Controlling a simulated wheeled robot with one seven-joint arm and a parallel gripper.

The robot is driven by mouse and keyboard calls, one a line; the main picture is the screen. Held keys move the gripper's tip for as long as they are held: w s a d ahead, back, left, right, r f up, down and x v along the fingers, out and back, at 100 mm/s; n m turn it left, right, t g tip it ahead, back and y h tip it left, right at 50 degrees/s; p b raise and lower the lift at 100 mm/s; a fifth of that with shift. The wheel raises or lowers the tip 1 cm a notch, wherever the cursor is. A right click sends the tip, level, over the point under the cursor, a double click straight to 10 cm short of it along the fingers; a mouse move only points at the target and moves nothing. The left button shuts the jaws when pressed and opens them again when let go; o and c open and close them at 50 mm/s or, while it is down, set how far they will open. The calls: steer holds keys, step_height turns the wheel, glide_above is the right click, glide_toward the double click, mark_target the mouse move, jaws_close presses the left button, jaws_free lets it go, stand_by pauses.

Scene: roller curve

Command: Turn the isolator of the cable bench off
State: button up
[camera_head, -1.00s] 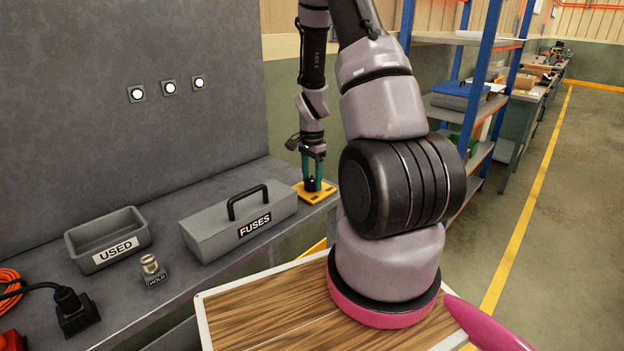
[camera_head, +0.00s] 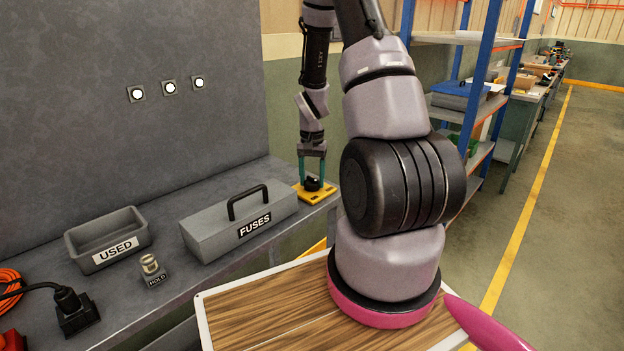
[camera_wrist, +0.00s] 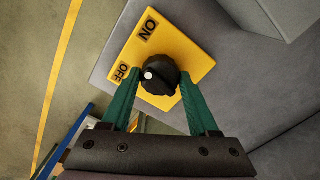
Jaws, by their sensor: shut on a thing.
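The isolator is a yellow plate (camera_head: 327,191) with a black rotary knob (camera_head: 313,184) at the far right end of the grey bench. In the wrist view the plate (camera_wrist: 190,49) carries an ON label (camera_wrist: 148,29) and an OFF label (camera_wrist: 124,71). The black knob (camera_wrist: 163,77) has a white mark (camera_wrist: 149,75) on its left side, facing the OFF label. My gripper (camera_head: 312,174) reaches down over the plate. Its green fingers stand either side of the knob in the wrist view (camera_wrist: 158,80), shut on it.
On the bench stand a grey FUSES box (camera_head: 220,225), an open USED tray (camera_head: 88,232), a small HOLD block (camera_head: 153,274) and a black plug (camera_head: 74,306). A blue-framed shelf (camera_head: 478,90) stands behind at the right. The floor beyond is clear.

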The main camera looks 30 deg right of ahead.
mark_target(312, 178)
steer(key=n, duration=0.5)
steer(key=shift+n, duration=0.3)
steer(key=n, duration=0.4)
steer(key=shift+n, duration=0.4)
steer(key=o, duration=1.4)
steer(key=shift+r, duration=0.1)
step_height(312, 178, up, 11)
steer(key=shift+f, duration=0.15)
